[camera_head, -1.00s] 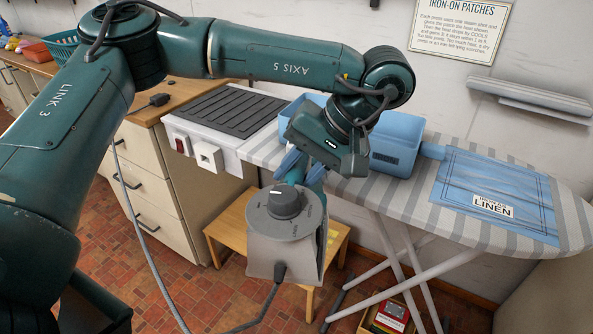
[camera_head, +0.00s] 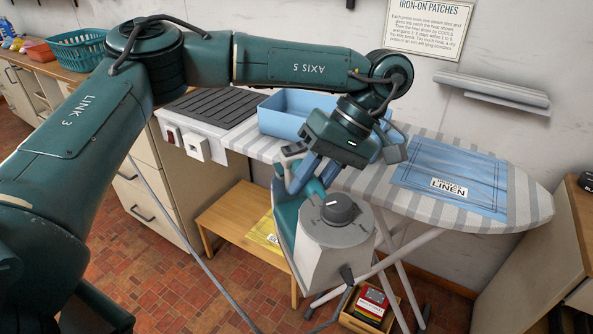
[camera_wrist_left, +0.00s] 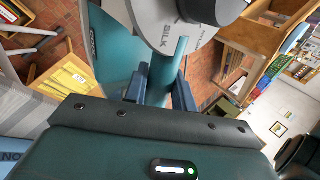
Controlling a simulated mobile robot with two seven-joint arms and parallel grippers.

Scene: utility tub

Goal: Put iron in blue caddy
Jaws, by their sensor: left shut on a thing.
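The iron, with a teal body, grey-white housing and dark dial (camera_head: 335,225), hangs tilted in front of the ironing board. My left gripper (camera_head: 312,175) is shut on the iron's teal handle. In the left wrist view the handle (camera_wrist_left: 165,75) runs between the two fingers, with the dial housing above it. The blue caddy (camera_head: 283,115) stands at the far side of the board, behind and left of my left wrist, which hides part of it. I cannot see the caddy's inside well. My right gripper is not in view.
The striped ironing board (camera_head: 350,185) carries a blue linen patch cloth (camera_head: 450,178) on the right. A dark ribbed rest pad (camera_head: 215,105) lies left of the caddy. A low wooden table (camera_head: 235,215) and a crate (camera_head: 365,315) stand below. A cord trails from the iron.

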